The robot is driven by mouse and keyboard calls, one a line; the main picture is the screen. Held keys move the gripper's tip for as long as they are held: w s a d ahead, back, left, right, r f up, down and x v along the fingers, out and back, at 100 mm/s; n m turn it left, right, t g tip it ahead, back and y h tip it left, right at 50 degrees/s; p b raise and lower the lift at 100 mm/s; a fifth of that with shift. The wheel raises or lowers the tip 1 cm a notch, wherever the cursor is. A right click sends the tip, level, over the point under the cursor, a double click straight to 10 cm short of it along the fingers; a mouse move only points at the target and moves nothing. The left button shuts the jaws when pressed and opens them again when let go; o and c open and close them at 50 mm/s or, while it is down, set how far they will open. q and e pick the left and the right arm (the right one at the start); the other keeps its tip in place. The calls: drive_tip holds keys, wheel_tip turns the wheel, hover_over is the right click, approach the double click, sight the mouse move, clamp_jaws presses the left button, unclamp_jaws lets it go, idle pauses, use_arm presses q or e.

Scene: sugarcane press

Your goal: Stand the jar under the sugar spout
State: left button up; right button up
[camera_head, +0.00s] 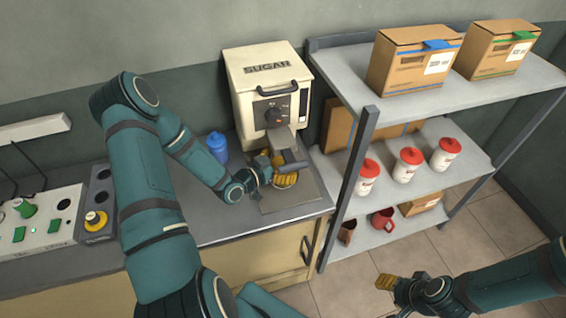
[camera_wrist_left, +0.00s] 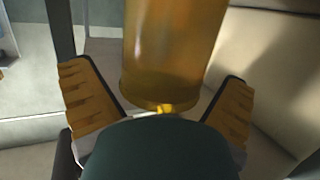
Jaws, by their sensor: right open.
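My left gripper (camera_head: 274,172) is low in front of the white sugar machine (camera_head: 268,82), just below its spout (camera_head: 281,138). An amber, cylindrical jar (camera_wrist_left: 172,50) fills the middle of the left wrist view, between the gripper's two yellow ridged fingers (camera_wrist_left: 158,98). The right-hand finger looks very close to the jar, and a gap seems to show beside the left-hand one; contact is unclear. In the head view the arm and fingers mostly hide the jar. My right gripper (camera_head: 392,285) is open and empty at the lower right, over the floor, well away from the machine.
A blue bottle (camera_head: 217,147) stands left of the machine. A control box (camera_head: 42,225) sits at the counter's left. A shelf rack (camera_head: 352,190) close on the right holds cartons (camera_head: 414,62), red-lidded white jars (camera_head: 407,164) and mugs (camera_head: 382,220).

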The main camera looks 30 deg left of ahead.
use_arm(q)
drive_tip(key=shift+r, duration=0.15)
drive_tip(key=shift+s+a, duration=0.15)
drive_tip(key=shift+s, duration=0.05)
drive_tip(key=v, duration=1.1)
drive_tip(key=shift+s, duration=0.25)
drive_tip(key=shift+r, duration=0.1)
